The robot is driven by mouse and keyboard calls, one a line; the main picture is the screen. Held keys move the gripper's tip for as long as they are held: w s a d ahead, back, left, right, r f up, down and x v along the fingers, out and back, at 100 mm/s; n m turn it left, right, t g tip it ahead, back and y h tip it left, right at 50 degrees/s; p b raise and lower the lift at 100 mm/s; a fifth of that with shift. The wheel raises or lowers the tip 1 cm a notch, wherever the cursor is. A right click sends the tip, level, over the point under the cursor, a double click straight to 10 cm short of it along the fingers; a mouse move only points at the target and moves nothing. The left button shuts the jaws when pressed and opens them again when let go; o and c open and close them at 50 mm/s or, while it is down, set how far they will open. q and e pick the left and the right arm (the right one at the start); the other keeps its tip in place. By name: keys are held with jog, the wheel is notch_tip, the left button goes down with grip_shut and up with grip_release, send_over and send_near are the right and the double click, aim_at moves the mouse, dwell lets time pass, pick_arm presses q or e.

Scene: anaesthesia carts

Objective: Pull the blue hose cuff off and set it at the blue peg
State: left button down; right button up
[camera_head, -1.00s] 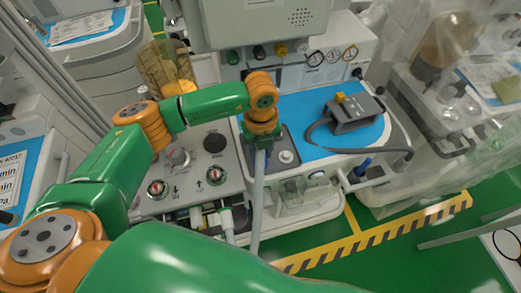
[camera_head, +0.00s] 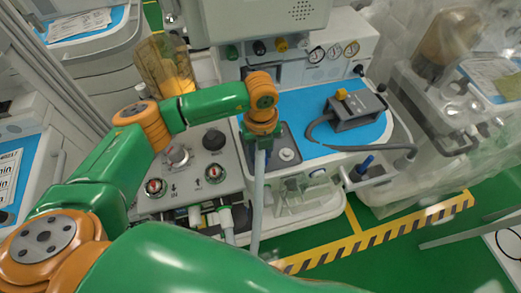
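My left gripper (camera_head: 262,137) points down over the dark panel at the front of the middle cart. A pale grey-blue hose (camera_head: 257,200) hangs from right below its fingers, down past the cart's front edge. The blue hose cuff is mostly hidden by the fingers at the hose's top end. I cannot tell whether the fingers are closed on it or whether it is still seated. A blue peg (camera_head: 365,165) stands upright at the cart's right front corner, to the right of the gripper and apart from it. My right gripper is out of view.
A grey device (camera_head: 354,112) with a yellow knob lies on the blue mat (camera_head: 312,100); its dark hose (camera_head: 380,149) curves near the peg. Knobs and gauges cover the panel left of the gripper. A plastic-draped cart (camera_head: 440,120) stands at right. A large green arm link of mine fills the bottom.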

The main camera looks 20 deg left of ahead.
pick_arm(q)
jog(key=shift+f, duration=0.3)
jog(key=shift+c, duration=2)
grip_release()
jog(key=shift+r, duration=0.15)
notch_tip(320, 180, up, 6)
jog(key=shift+r+b, duration=0.1)
jog(key=shift+b, duration=0.95)
jog(key=shift+r, duration=0.35)
